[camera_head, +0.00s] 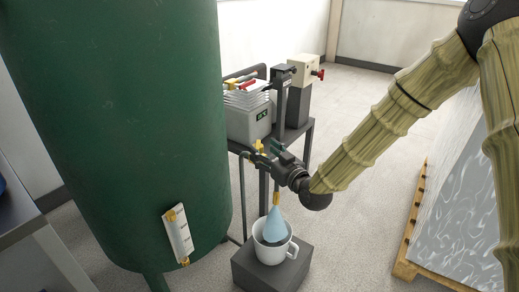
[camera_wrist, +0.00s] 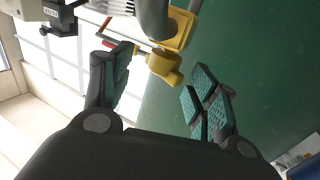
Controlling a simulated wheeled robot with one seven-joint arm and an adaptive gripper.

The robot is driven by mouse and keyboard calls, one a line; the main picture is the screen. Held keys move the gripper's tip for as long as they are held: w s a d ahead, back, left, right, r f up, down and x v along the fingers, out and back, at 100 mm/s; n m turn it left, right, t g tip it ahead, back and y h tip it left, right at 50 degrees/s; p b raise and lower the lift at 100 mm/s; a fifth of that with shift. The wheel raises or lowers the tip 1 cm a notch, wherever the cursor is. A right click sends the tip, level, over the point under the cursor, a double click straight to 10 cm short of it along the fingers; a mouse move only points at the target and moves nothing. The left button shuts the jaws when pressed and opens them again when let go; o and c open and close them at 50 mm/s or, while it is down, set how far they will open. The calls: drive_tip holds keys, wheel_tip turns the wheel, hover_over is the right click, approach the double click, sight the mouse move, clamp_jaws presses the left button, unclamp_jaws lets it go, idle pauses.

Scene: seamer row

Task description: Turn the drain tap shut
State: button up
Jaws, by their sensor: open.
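The drain tap is a small brass-yellow fitting (camera_head: 259,146) beside the green tank (camera_head: 120,120). In the wrist view its yellow body and knob (camera_wrist: 164,64) sit at the end of a grey pipe. My gripper (camera_head: 268,154) is open at the tap. In the wrist view its two teal-padded fingers (camera_wrist: 155,76) stand apart, one on each side of the knob, with visible gaps. Below, a pale blue cone of liquid (camera_head: 275,224) hangs from a brass spout (camera_head: 276,198) into a white mug (camera_head: 271,252). The gripper partly hides the tap in the head view.
The mug stands on a dark block (camera_head: 252,272). A dark stand (camera_head: 310,137) behind holds a grey box (camera_head: 247,118) and a machine with a red handle (camera_head: 319,73). A gauge (camera_head: 178,235) is on the tank. A wrapped pallet load (camera_head: 455,215) stands right, with clear floor between.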

sight(262, 148)
drive_tip(key=shift+x, duration=1.85)
drive_tip(key=c, duration=1.1)
